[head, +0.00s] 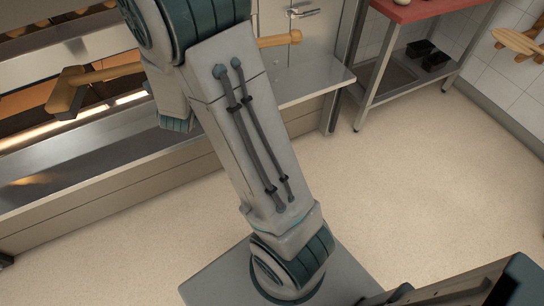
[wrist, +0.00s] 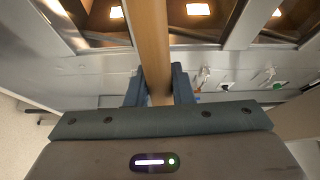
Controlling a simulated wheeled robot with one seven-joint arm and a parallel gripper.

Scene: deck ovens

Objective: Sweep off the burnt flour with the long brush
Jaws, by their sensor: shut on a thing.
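The long brush (head: 112,73) has a pale wooden handle and a wooden head (head: 68,93). In the head view the head is at the left, before the lit oven mouth (head: 70,127); the handle runs behind my arm to a knob at the right. In the wrist view my gripper (wrist: 159,88) is shut on the handle (wrist: 152,40), which runs up the picture between the two fingers. My arm hides the gripper in the head view.
A steel ledge (head: 100,160) runs along the oven front, with a steel shelf (head: 310,88) to the right. A red-topped table (head: 405,10) stands at the back right, with dark trays below it. The pale floor (head: 420,170) in front is clear.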

